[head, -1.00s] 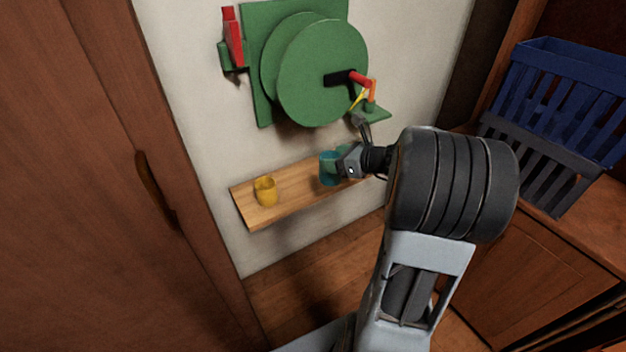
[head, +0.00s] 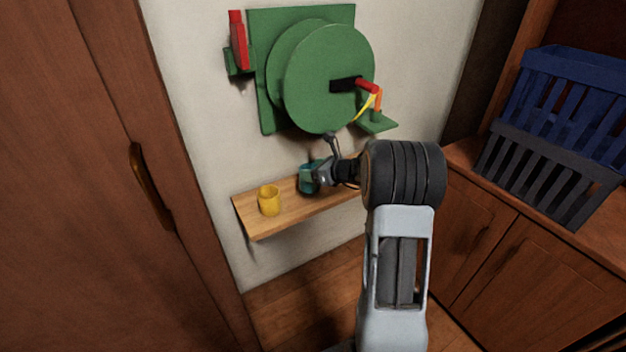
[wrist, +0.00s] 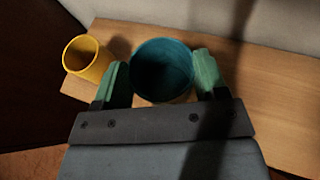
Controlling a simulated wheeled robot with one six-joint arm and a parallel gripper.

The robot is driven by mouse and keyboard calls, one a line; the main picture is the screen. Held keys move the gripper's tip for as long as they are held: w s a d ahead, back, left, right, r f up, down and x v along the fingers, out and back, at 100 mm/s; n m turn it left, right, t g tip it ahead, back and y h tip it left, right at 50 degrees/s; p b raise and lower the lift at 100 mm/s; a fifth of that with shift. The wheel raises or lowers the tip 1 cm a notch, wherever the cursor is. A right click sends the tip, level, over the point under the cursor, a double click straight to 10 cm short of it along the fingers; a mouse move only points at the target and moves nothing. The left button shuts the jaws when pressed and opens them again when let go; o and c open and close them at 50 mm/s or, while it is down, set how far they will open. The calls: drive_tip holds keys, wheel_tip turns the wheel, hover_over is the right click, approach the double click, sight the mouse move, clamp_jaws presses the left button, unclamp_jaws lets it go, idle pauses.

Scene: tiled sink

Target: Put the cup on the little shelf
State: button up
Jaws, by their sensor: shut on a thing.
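A teal cup (head: 307,180) is upright at the wooden wall shelf (head: 244,212), right of the yellow cup in the head view. My gripper (head: 318,172) is shut on the teal cup. In the wrist view my gripper (wrist: 164,85) has one green finger on each side of the teal cup (wrist: 161,62), which looks empty. I cannot tell whether its base touches the shelf. A yellow cup (head: 269,201) stands upright near the left end of the shelf. In the wrist view the yellow cup (wrist: 87,59) is just left of my left finger.
A green round reel (head: 328,78) with a red and black handle is mounted on the wall above the shelf. A red item (head: 238,40) sits in a green holder. Blue and grey crates (head: 545,175) stand on the right counter. The shelf's right part (wrist: 275,100) is bare.

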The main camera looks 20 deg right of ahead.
sight(305, 186)
drive_tip(key=shift+w+f+b, duration=0.15)
drive_tip(key=shift+f+b, duration=0.45)
drive_tip(key=shift+f, duration=1.05)
drive_tip(key=shift+f, duration=0.15)
drive_tip(key=shift+f, duration=0.1)
drive_tip(key=o, duration=1.1)
drive_tip(key=shift+o, duration=0.2)
